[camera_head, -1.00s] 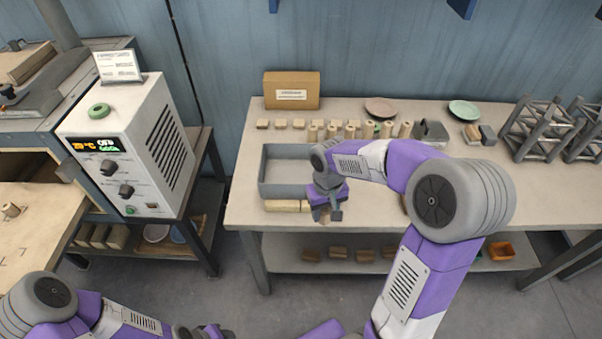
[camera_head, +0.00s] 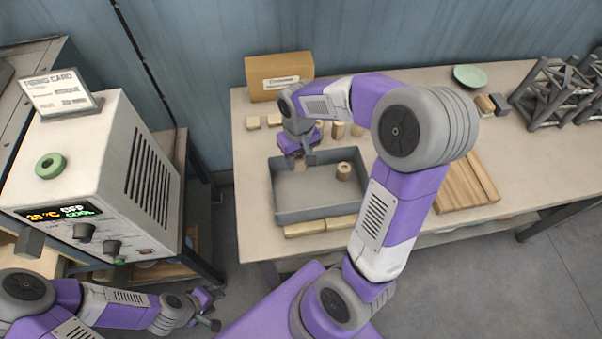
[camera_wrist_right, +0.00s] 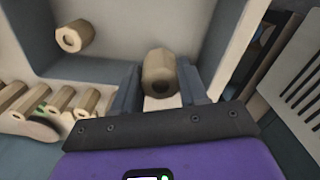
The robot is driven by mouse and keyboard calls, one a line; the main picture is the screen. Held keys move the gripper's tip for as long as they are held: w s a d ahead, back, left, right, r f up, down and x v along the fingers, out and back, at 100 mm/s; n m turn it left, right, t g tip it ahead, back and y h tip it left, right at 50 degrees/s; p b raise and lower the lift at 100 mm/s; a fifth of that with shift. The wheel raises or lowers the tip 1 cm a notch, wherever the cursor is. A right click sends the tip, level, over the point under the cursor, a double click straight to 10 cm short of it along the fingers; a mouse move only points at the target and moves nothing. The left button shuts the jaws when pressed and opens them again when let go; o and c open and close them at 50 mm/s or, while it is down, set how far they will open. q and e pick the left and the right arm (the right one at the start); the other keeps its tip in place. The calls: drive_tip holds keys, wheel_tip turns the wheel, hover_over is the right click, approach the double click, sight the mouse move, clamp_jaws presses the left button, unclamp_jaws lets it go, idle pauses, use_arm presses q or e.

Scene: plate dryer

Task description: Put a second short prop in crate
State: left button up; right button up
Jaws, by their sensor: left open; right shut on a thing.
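My right gripper (camera_head: 301,160) is shut on a short tan prop (camera_wrist_right: 160,74), a stubby faceted cylinder with a hole in its end. It holds the prop over the left rear part of the grey crate (camera_head: 308,215); whether the prop touches the crate floor I cannot tell. Another short prop (camera_head: 343,171) stands upright inside the crate, right of the gripper; it also shows in the right wrist view (camera_wrist_right: 76,36). My left gripper (camera_head: 208,308) is open and empty at the lower left, away from the table.
Small tan blocks (camera_head: 253,122) and more props (camera_head: 337,130) stand behind the crate, partly hidden by my right arm. A cardboard box (camera_head: 280,76) is at the back. Long tan bars (camera_head: 328,223) lie before the crate. A control box (camera_head: 110,190) stands at left.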

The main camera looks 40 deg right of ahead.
sight(300, 168)
drive_tip(key=f, duration=0.4)
drive_tip(key=shift+s+f+b, duration=0.1)
drive_tip(key=shift+s+b, duration=0.1)
drive_tip(key=shift+b, duration=0.2)
drive_tip(key=shift+w+f+b, duration=0.1)
drive_tip(key=shift+f+b, duration=0.35)
drive_tip(key=shift+f, duration=1.45)
drive_tip(key=shift+f, duration=0.1)
drive_tip(key=o, duration=1.1)
wheel_tip(300, 168, up, 12)
drive_tip(key=p, duration=0.3)
